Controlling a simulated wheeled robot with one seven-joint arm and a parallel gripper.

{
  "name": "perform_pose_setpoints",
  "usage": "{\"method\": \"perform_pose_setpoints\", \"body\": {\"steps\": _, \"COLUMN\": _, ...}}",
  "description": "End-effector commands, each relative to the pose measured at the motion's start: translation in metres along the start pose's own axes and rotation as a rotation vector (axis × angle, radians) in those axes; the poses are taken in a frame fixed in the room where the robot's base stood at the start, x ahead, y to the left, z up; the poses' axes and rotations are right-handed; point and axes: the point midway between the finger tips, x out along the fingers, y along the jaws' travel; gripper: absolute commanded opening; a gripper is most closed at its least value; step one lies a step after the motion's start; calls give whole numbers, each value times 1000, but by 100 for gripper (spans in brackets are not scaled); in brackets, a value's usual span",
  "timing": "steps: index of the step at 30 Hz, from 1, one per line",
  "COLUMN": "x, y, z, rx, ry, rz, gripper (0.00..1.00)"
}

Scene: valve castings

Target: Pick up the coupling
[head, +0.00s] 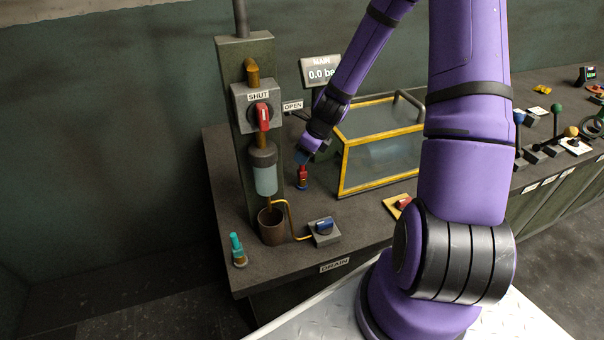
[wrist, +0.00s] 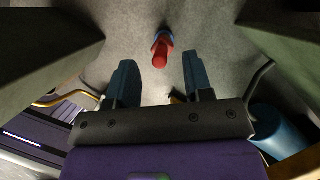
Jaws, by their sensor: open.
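A small red piece with a blue part, which looks like the coupling (head: 302,178), stands on the dark bench between the post and the yellow-framed clear box. In the wrist view the coupling (wrist: 160,52) shows its red end just beyond the fingertips, roughly midway between them. My gripper (head: 307,157) is close above it in the head view. In the wrist view my gripper (wrist: 158,65) has its two blue fingers wide apart with nothing between them.
The post with the red-handled valve (head: 263,117) stands close left of my gripper. The clear box (head: 382,150) is close on the right. Several levers stand far right.

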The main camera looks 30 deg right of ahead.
Motion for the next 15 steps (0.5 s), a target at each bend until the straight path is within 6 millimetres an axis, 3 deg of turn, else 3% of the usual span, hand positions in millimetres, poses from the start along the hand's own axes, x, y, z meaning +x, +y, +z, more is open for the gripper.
{"method": "perform_pose_setpoints", "body": {"steps": 7, "x": 32, "y": 1, "z": 0, "rx": 1, "ry": 1, "rz": 4, "gripper": 47}}
{"method": "perform_pose_setpoints", "body": {"steps": 15, "x": 44, "y": 1, "z": 0, "rx": 0, "ry": 0, "rz": 1, "gripper": 47}}
